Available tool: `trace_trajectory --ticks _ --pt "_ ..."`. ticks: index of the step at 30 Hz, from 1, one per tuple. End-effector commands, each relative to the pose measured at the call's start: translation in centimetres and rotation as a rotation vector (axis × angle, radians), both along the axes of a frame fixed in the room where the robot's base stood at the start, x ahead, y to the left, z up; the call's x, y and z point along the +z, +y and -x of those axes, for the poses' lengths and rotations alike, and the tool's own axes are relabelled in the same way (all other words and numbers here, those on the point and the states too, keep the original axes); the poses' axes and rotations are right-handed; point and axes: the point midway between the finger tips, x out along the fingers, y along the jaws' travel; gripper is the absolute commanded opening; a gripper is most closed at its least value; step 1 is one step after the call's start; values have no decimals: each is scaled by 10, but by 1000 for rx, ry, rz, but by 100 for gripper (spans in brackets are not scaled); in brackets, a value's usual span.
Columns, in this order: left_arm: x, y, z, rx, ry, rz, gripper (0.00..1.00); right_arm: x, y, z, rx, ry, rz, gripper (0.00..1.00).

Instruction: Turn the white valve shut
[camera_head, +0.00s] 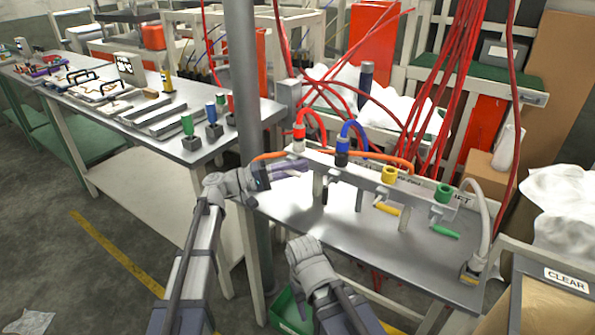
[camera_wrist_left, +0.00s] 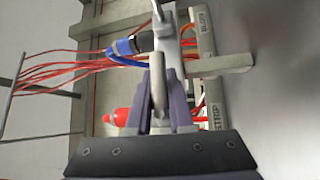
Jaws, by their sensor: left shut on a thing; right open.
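The white valve (camera_head: 299,145) is at the left end of a grey manifold rail, below a red hose cap. Its body is partly hidden in the head view. My left gripper (camera_head: 290,171) reaches in from the left, just below the rail at this end. In the left wrist view my left gripper (camera_wrist_left: 165,105) is shut on a pale lever, the white valve's handle (camera_wrist_left: 157,80), which stands between the fingers. My right gripper (camera_head: 308,255) is open, low in front of the bench, apart from the valves; its fingertips are hard to make out.
Along the rail sit a black valve with a blue hose (camera_head: 342,152), a yellow valve (camera_head: 389,175) and a green valve (camera_head: 443,192). The yellow handle (camera_head: 386,208) and green handle (camera_head: 445,232) jut forward. A grey post (camera_head: 243,90) stands left of the bench. Red hoses (camera_head: 445,90) hang behind.

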Motion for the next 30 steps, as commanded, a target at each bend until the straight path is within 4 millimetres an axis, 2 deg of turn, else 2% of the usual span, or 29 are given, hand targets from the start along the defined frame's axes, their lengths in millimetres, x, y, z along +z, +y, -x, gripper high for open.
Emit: trace_trajectory --ticks 11,12,19,26,30 --pt "0 0 0 0 3 2 0 -1 0 0 0 0 0 50" --pt "0 0 0 0 3 2 22 0 0 0 0 0 0 50" --pt "0 0 0 1 2 1 48 0 0 0 0 0 0 50" --pt "0 0 0 1 2 3 50 0 0 0 0 0 0 50" --pt "-2 9 1 2 2 3 50 -2 0 0 0 0 0 50"
